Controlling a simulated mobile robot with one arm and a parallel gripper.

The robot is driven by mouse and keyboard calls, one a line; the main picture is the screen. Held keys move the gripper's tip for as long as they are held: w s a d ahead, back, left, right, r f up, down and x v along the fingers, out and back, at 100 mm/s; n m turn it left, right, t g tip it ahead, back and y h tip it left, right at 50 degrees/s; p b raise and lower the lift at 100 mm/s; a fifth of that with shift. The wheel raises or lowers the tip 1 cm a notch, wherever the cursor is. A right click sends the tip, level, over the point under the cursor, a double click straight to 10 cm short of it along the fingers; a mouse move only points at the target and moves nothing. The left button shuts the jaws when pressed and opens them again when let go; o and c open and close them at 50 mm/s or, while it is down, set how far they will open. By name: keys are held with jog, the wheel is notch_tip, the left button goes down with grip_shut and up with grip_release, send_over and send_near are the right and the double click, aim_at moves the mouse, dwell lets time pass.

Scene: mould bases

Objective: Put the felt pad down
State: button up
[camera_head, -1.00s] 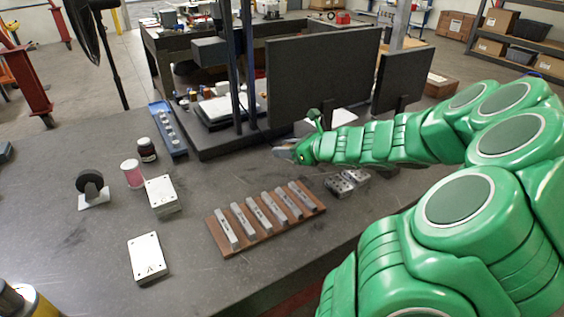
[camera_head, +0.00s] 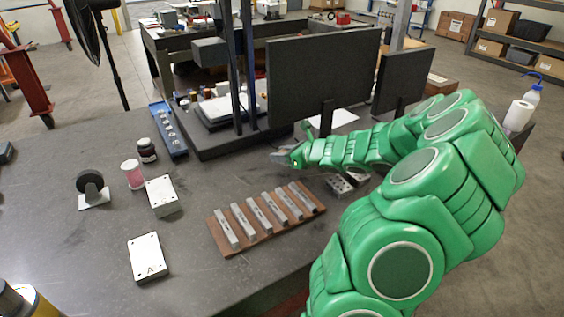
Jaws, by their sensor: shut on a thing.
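My gripper (camera_head: 281,158) is at the end of my green arm, over the dark bench top, behind the wooden rack and in front of the dark panels. It is shut on a small greyish thing, which I take to be the felt pad (camera_head: 277,157). The pad is small and mostly covered by the jaws, so its shape is unclear. It appears to be held above the bench, but the exact height cannot be told.
A wooden rack (camera_head: 231,251) of several metal bars lies in front of my gripper. A drilled metal block (camera_head: 340,186) is close by. White plates (camera_head: 148,257), a tape dispenser (camera_head: 91,188) and jars (camera_head: 147,150) stand left. Bench between rack and dark base is clear.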

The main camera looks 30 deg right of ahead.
jog(key=shift+f, duration=1.5)
jog(key=shift+f, duration=0.1)
jog(key=o, duration=1)
jog(key=shift+o, duration=0.2)
